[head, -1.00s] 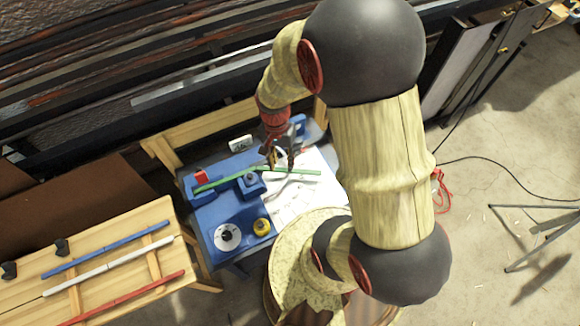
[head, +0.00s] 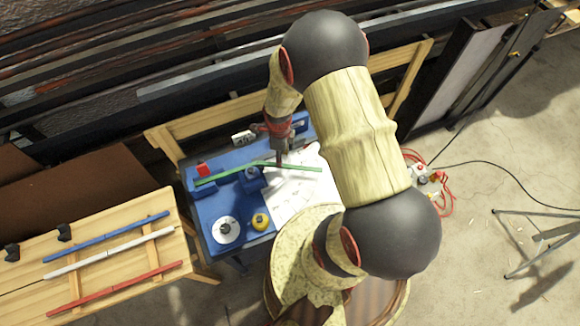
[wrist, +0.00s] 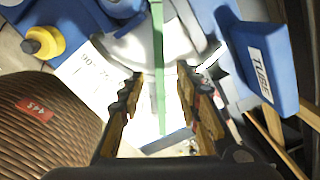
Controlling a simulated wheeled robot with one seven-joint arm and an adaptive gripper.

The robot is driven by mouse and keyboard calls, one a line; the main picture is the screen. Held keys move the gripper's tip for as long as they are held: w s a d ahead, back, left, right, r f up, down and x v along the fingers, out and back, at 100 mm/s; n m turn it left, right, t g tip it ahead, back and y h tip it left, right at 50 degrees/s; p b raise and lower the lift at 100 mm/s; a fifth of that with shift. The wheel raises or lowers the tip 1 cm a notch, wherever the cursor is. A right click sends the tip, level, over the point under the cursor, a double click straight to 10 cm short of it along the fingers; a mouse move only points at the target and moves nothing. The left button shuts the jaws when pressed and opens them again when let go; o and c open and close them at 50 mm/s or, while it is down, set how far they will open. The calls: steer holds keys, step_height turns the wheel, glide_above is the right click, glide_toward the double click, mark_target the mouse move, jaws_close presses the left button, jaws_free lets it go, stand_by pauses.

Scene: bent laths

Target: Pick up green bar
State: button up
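The green bar (head: 300,167) is a thin bent lath lying across the blue bench and a white sheet in the head view. Its left part passes by a small blue block. In the wrist view the green bar (wrist: 158,65) runs down from the top edge, between my gripper's fingers. My gripper (head: 279,161) is over the bar's middle, to the right of the block. In the wrist view my gripper (wrist: 160,77) is open, with a gap on each side of the bar. The head view hides the finger gap and cannot settle the height above the bar.
The blue bench (head: 205,213) holds a red piece (head: 203,170), a white disc (head: 226,230) and a yellow knob (head: 260,221). A blue TUBES block (wrist: 265,62) stands right of the fingers. Blue, white and red bars lie on a wooden rack (head: 105,255) at the left.

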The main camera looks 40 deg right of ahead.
mark_target(290, 167)
steer(key=f, duration=0.2)
steer(key=f+b, duration=0.1)
steer(key=f, duration=0.2)
steer(key=shift+w+a+f, duration=0.2)
steer(key=c, duration=0.3)
jaws_close()
